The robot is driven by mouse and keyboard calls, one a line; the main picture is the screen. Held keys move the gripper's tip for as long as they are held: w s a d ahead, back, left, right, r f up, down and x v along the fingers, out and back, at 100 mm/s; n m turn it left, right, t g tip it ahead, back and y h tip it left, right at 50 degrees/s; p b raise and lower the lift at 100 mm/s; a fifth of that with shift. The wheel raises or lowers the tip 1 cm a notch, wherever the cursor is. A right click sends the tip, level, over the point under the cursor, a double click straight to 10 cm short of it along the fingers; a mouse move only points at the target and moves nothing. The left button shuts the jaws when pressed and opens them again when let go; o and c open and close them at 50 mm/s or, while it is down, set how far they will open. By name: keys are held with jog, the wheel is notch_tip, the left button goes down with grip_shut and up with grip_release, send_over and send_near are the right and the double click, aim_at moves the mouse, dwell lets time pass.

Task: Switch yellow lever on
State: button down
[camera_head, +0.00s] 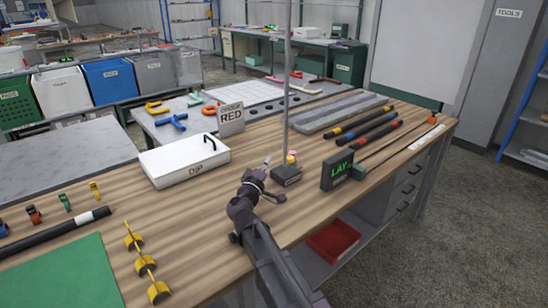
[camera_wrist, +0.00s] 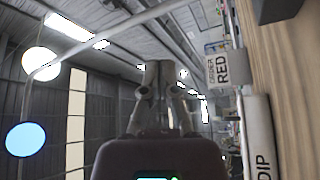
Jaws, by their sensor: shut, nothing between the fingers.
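A small yellow and reddish knob (camera_head: 291,157), probably the yellow lever, stands over a dark box (camera_head: 286,176) at the foot of a tall grey pole on the wooden bench. Its on or off position is too small to tell. The knob is not seen in the wrist view.
A white DIP box (camera_head: 186,160) and a RED sign (camera_head: 230,118) stand behind left. A LAY display (camera_head: 337,169) stands close on the right, with dark hoses (camera_head: 368,130) beyond. Yellow clips (camera_head: 146,263) and a green mat (camera_head: 65,275) lie front left.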

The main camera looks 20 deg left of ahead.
jog(key=shift+b+v, duration=0.4)
jog(key=shift+v, duration=1.3)
jog(key=shift+f, duration=0.2)
